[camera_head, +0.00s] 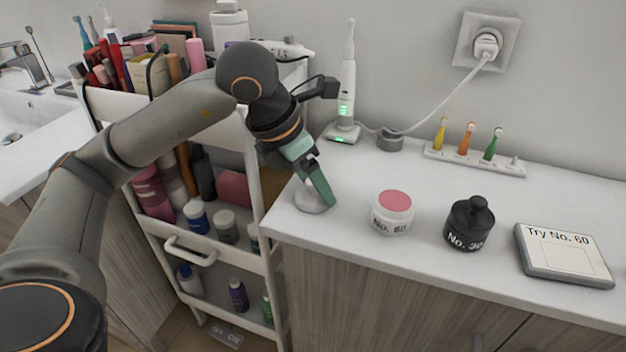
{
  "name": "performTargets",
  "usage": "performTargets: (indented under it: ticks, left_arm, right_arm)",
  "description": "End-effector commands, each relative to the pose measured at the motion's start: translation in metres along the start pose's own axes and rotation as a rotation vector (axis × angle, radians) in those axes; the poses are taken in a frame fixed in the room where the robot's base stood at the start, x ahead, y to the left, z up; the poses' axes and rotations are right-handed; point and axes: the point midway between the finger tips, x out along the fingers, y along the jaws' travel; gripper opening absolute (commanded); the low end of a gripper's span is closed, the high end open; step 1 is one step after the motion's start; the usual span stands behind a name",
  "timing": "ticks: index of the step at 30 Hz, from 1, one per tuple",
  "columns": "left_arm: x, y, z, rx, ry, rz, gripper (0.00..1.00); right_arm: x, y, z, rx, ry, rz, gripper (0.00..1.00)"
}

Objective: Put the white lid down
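The white lid (309,200) is at the fingertips of my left gripper (318,187), over the left end of the white counter. The gripper points down, and its green finger covers part of the lid. It looks shut on the lid; the far finger is mostly hidden. I cannot tell whether the lid touches the counter. The open white jar marked No. 60 (391,221), with pink content, stands upright to the right of the lid. My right gripper is not in view.
A black lidded jar (466,232) and a sign reading "Try No. 60" (564,256) stand further right. Behind are an electric toothbrush (347,85) and a brush-head rack (474,159). A full cart (183,246) stands left of the counter (345,238). Counter between lid and jar is clear.

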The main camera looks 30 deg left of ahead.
Motion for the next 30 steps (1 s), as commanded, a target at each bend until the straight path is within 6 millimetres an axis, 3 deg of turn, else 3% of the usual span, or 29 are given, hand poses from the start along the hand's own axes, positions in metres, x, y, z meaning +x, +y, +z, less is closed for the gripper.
performTargets:
  ticks: [2, 3, 9, 20, 30]
  left_arm:
    - [0.004, 0.0, -0.002, 0.0, 0.0, 0.0, 0.25]
    - [0.004, 0.0, -0.002, 0.0, 0.0, 0.0, 0.77]
    - [0.003, 0.0, -0.001, 0.0, 0.0, -0.001, 0.99]
    - [-0.003, 0.0, 0.002, 0.0, 0.0, 0.0, 1.0]
    - [-0.072, 0.0, 0.003, -0.001, -0.006, 0.002, 1.0]
  right_arm:
    - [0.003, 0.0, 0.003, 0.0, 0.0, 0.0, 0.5]
    - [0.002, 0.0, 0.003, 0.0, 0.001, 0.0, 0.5]
    - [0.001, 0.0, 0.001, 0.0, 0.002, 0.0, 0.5]
    - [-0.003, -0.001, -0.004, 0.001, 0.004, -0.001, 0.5]
    - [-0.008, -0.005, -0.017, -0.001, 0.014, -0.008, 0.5]
